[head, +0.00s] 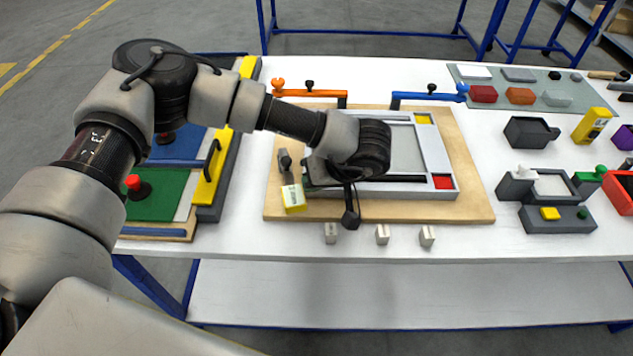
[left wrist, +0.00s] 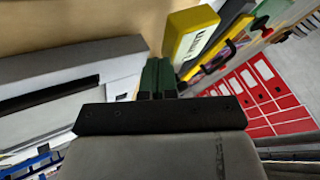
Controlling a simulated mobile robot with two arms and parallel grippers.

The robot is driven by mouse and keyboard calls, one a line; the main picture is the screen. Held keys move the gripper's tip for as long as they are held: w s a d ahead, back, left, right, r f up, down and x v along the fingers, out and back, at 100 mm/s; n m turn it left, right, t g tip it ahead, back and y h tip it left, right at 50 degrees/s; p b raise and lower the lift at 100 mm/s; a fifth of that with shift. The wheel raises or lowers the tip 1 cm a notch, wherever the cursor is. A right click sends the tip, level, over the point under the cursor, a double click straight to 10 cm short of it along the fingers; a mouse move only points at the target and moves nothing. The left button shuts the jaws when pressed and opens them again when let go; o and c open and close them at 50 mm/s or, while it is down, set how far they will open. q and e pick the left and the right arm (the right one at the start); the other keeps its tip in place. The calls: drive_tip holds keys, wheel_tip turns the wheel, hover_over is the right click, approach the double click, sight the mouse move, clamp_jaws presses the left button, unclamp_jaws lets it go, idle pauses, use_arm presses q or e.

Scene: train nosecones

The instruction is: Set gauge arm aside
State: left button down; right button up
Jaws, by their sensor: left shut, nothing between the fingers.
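I cannot tell for sure which thing is the gauge arm. An orange bar with knobs (head: 312,94) and a blue bar with knobs (head: 428,96) lie along the back edge of the wooden board (head: 470,190). My left arm reaches over the board from the left, with its wrist above the grey frame (head: 425,146) and hiding part of it. My left gripper (left wrist: 158,76) shows dark green fingers close together in the left wrist view, shut and empty. A yellow labelled block (head: 293,197) stands close by; it also shows in the wrist view (left wrist: 190,38). My right gripper is not in view.
Three small light blocks (head: 382,234) stand at the table's front. A green panel (head: 160,196) with a red knob and a yellow handle piece (head: 211,170) lie left. Dark fixtures (head: 548,195) and a grey mat (head: 550,102) with coloured blocks are right. White table between is clear.

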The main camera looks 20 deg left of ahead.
sight(295, 189)
use_arm(q)
drive_tip(key=shift+s+a+m+t+b, duration=0.35)
drive_tip(key=shift+s+a+m+t, duration=0.15)
drive_tip(key=shift+s+a+m, duration=0.15)
drive_tip(key=shift+s+a+m+t+h+b, duration=0.3)
drive_tip(key=shift+a+m+t, duration=0.1)
drive_tip(key=shift+m, duration=0.35)
drive_tip(key=shift+s+a, duration=0.15)
drive_tip(key=shift+a, duration=0.05)
drive_tip(key=shift+d, duration=0.15)
drive_tip(key=shift+d+b, duration=0.3)
drive_tip(key=shift+d, duration=0.05)
drive_tip(key=d, duration=0.1)
drive_tip(key=d+b, duration=0.1)
drive_tip(key=d, duration=0.1)
drive_tip(key=shift+w+f, duration=0.1)
drive_tip(key=shift+w, duration=0.25)
drive_tip(key=b+v, duration=0.1)
drive_tip(key=v, duration=0.9)
drive_tip(key=shift+w, duration=0.25)
